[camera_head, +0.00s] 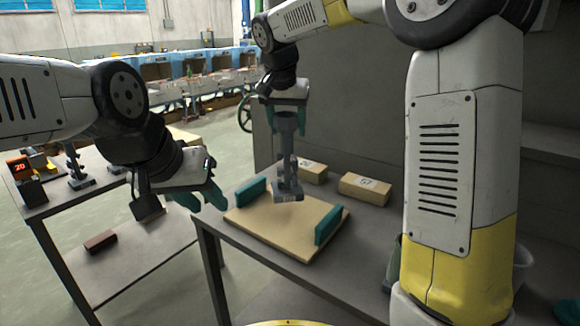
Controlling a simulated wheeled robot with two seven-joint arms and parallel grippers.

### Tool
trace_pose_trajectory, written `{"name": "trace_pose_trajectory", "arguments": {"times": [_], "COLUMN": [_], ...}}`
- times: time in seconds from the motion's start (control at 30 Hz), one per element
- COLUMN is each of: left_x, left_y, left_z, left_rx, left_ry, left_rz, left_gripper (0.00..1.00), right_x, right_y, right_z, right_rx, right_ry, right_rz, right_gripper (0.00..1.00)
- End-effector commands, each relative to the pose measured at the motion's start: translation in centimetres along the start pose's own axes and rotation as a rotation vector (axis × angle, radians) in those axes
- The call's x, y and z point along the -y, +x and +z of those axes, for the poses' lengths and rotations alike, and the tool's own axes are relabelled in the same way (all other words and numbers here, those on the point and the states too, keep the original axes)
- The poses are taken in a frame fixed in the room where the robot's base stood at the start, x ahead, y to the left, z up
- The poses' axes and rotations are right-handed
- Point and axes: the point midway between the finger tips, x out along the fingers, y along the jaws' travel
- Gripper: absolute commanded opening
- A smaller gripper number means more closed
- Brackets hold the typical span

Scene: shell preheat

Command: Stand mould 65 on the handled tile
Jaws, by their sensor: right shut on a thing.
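The handled tile (268,228) is a flat beige slab with two upright green handles, lying on the grey table in the middle. My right gripper (288,112) is shut on a grey mould (287,165), which hangs upright with its stem up and block-like base down. The base shows in front of the tile's back part, between the handles; whether it touches the tile I cannot tell. The number on its base is too small to read surely. My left gripper (204,203), with teal fingers, is empty and looks open, left of the tile.
Two beige blocks with labels, one on the right (365,188) and one behind the mould (313,172), lie behind the tile. A side table (60,205) at left carries another grey mould (77,170) and a device with a red display (22,174). A dark brown block (100,241) lies below.

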Motion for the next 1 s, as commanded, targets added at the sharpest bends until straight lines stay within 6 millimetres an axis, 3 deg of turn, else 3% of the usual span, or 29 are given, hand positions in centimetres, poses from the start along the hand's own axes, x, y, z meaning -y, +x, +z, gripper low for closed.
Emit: {"name": "trace_pose_trajectory", "arguments": {"times": [0.5, 0.9, 0.93, 1.0], "left_x": [0.0, 0.0, 0.0, 0.0], "left_y": [0.0, 0.0, 0.0, 0.0], "left_z": [0.0, 0.0, 0.0, 0.0], "left_rx": [0.000, 0.000, 0.000, 0.000], "left_ry": [0.000, 0.000, 0.000, 0.000], "left_rz": [0.000, 0.000, 0.000, 0.000], "left_gripper": [0.36, 0.36, 0.36, 0.36], "right_x": [-0.1, 0.0, 0.0, 0.0], "right_y": [5.6, 6.2, 6.2, 6.2], "right_z": [2.2, 2.5, 2.5, 2.5], "right_rx": [-0.001, -0.002, -0.001, 0.000], "right_ry": [0.000, 0.001, 0.001, 0.001], "right_rz": [0.000, -0.001, 0.000, 0.000], "right_gripper": [0.00, 0.00, 0.62, 0.76]}}
